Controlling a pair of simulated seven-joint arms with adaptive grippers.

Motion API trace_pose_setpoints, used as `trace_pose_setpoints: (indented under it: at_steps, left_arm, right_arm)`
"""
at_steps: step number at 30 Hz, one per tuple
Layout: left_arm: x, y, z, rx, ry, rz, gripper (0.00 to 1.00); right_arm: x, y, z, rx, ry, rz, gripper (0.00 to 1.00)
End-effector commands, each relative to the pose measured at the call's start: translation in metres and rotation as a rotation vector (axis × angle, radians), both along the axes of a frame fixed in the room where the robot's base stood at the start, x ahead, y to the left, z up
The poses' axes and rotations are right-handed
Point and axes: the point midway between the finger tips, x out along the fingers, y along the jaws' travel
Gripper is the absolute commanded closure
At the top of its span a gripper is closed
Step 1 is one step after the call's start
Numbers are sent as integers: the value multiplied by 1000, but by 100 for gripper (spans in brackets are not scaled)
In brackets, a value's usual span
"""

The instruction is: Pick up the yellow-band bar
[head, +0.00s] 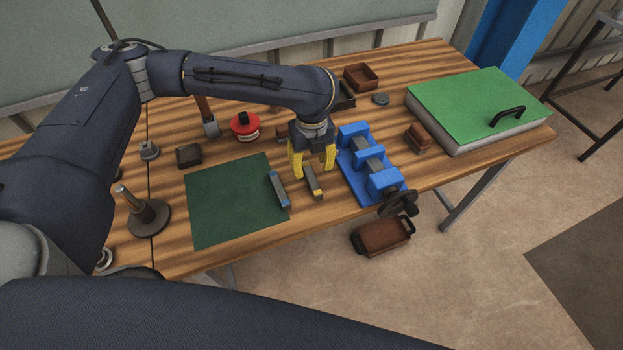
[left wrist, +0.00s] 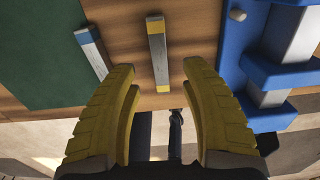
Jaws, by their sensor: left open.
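The yellow-band bar (head: 315,183) is a dark grey bar with yellow at its ends, lying on the wooden table between the green mat and the blue screw press. It also shows in the left wrist view (left wrist: 158,52), upright in the picture. My left gripper (head: 313,166) has yellow fingers, spread apart and pointing down over this bar. In the left wrist view its fingers (left wrist: 160,78) stand on either side of the bar's line, with nothing held between them. The gripper partly hides the bar's far end in the head view. My right gripper is not in view.
A blue-band bar (head: 278,189) lies close by on the left, at the edge of the green mat (head: 225,205). The blue screw press (head: 352,178) stands close on the right. A green-topped case (head: 465,95) fills the table's right end.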

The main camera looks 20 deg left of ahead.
Motion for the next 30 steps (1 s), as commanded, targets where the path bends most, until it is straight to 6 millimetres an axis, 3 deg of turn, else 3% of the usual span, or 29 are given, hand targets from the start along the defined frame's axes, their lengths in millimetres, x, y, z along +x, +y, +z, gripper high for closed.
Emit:
trace_pose_setpoints:
  at_steps: [8,19,30]
  left_arm:
    - [-1,0,-12,0,2,0,55]
    - [-2,-1,-51,-1,2,0,55]
    - [-1,-1,-57,-1,-1,-1,55]
  right_arm:
    - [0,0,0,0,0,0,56]
    - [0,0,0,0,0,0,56]
    - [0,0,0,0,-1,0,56]
